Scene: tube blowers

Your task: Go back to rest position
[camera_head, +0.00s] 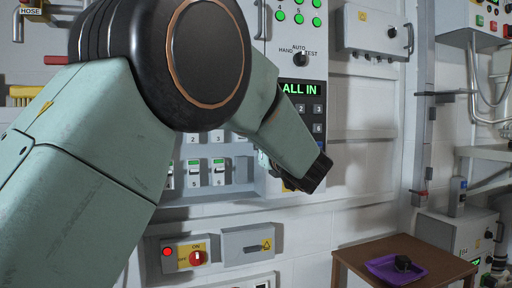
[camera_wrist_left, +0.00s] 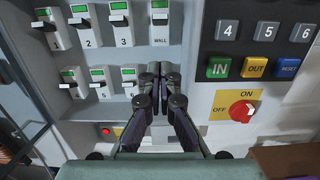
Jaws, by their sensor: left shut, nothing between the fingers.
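My left arm (camera_head: 205,65) fills the left and middle of the head view and reaches toward the wall panel. My right gripper is in neither view.
A lit display (camera_head: 299,90) reads ALL IN. A red rotary switch (camera_head: 198,258) is low on the wall, beside a lit red lamp (camera_head: 168,252). A brown table (camera_head: 350,255) with a purple tray (camera_head: 385,270) stands at lower right, holding a small dark object (camera_head: 403,262).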

